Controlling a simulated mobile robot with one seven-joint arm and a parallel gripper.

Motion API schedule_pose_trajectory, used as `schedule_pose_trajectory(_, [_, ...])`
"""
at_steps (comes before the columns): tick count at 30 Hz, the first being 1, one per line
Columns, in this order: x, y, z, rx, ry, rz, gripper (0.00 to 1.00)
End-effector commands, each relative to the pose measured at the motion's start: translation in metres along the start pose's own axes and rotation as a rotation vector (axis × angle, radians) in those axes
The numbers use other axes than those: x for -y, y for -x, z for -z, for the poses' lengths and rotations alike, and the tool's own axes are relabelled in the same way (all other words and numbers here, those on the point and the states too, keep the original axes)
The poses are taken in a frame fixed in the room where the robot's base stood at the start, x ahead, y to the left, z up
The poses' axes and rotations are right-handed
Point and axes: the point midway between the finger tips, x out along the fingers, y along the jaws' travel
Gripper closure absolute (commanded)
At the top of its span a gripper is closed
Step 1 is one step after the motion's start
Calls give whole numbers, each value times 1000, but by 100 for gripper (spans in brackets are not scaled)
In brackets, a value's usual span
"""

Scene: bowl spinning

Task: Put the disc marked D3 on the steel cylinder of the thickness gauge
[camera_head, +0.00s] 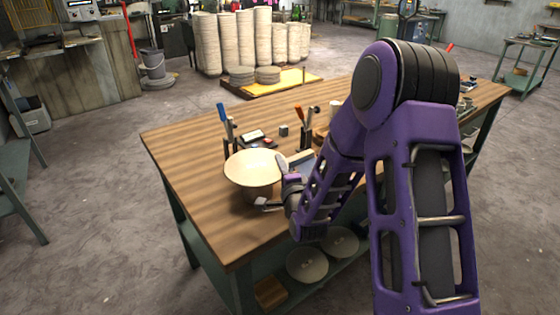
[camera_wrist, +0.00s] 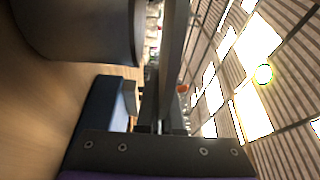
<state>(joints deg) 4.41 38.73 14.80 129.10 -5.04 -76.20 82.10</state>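I cannot make out a disc marked D3, or any marking, in either view. I cannot pick out the thickness gauge or its steel cylinder with certainty. My gripper (camera_head: 274,190) is low at the near edge of the wooden table, just right of and in front of a wide cream bowl (camera_head: 248,166). In the wrist view, a dark grey bar runs up the middle and a large curved grey surface fills the upper left. The finger spacing is unclear, and I see no disc in it. My forearm hides part of the table to the right.
Pots of tools (camera_head: 228,126) and a small dark block (camera_head: 283,131) stand behind the bowl. A blue-grey item (camera_head: 299,168) is partly hidden beside my gripper. Two round plates (camera_head: 306,264) lie on the lower shelf. The table's left end (camera_head: 180,150) is clear.

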Motion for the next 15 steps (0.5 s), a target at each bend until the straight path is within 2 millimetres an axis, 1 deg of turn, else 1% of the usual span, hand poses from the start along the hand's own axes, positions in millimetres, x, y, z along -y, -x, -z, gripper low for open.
schedule_pose_trajectory(1, [-8,0,0,0,0,1,100])
schedule_pose_trajectory(3, [-11,0,0,0,0,1,100])
schedule_pose_trajectory(15, [-12,0,0,0,0,1,100])
